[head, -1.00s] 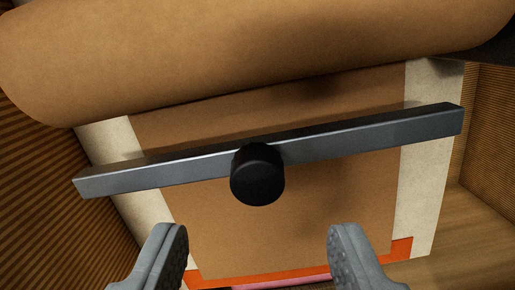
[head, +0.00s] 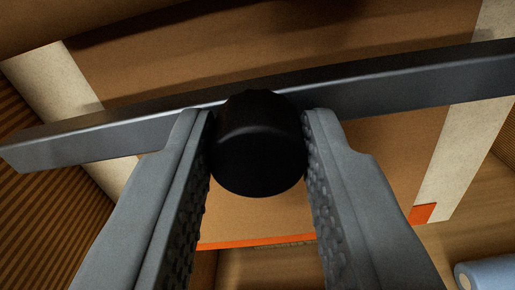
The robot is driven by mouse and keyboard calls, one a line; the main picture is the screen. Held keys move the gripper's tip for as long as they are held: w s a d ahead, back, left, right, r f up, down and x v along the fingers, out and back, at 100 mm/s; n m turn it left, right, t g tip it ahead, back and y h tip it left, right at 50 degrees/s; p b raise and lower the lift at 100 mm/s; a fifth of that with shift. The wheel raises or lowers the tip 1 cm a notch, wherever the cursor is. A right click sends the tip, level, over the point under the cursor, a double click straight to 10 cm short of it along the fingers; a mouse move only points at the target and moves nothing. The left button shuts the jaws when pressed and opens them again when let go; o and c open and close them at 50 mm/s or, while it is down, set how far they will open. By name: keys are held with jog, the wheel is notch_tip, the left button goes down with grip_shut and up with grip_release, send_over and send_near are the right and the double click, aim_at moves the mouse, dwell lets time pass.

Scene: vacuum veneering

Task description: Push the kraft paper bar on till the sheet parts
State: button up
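The grey metal bar (head: 400,85) slants across the view, with a black round knob (head: 258,145) at its middle. My gripper (head: 258,115) has one finger on each side of the knob, both pads against it, so it looks shut on the knob. Brown kraft paper (head: 395,150) runs behind and below the bar as one sheet; I see no tear in it. The part behind the knob and fingers is hidden. The brown roll (head: 35,20) shows only as an edge at the top left.
Pale strips flank the paper at left (head: 65,85) and right (head: 455,145). An orange edge (head: 422,214) shows below the paper. A ribbed brown wall (head: 50,220) stands at the left. A pale blue cylinder (head: 490,273) lies at the lower right, with wood floor around it.

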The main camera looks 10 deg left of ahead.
aim_at(257, 169)
grip_shut()
jog(key=shift+w, duration=1.8)
jog(key=o, duration=0.7)
grip_release()
jog(key=s, duration=1.7)
jog(key=shift+s+d, duration=0.2)
jog(key=shift+d, duration=0.05)
